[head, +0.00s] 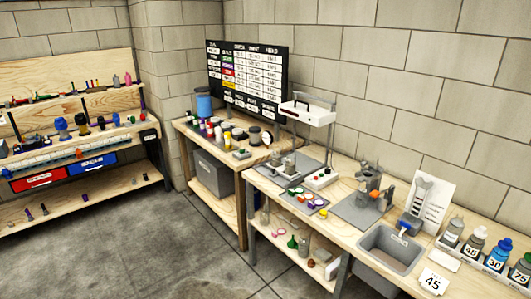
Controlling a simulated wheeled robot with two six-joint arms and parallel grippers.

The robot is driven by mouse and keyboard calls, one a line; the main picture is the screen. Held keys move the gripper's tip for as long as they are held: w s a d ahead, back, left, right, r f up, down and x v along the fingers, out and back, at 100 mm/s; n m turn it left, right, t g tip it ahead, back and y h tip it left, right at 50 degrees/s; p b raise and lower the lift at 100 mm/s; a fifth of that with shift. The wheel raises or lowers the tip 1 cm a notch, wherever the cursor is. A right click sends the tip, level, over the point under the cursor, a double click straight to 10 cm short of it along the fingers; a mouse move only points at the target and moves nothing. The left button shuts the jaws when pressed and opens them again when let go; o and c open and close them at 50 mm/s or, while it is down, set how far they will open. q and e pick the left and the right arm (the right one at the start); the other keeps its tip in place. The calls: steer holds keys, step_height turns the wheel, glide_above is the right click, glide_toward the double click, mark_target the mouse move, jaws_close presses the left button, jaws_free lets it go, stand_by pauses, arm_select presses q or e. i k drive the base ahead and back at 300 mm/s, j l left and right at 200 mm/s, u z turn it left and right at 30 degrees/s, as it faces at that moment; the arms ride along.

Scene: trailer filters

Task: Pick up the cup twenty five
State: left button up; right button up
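Several labelled containers stand in a row at the right end of the workbench. One is a pale grey container (453,231) whose label I cannot read. Beside it are a grey container marked 45 (473,244), a blue-topped one marked 30 (498,254) and a green-topped one marked 75 (521,269), cut by the right picture edge. I cannot make out any cup marked 25. A white card reading 45 (434,281) is at the bench front edge. Neither of my grippers is in view.
A grey sink basin (391,250) is set in the bench left of the containers. Tools, a white press-like stand (309,113) and colored discs fill the bench further left. Shelves (75,120) stand at far left. The concrete floor (170,250) in front is clear.

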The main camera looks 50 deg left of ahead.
mark_target(323, 212)
steer(key=j+u, duration=0.1)
steer(key=j, duration=1.45)
steer(key=j+u, duration=0.15)
steer(key=j, duration=0.6)
steer(key=i+j+u, duration=0.1)
steer(key=j, duration=0.65)
steer(key=i+j+u, duration=0.1)
steer(key=j, duration=0.65)
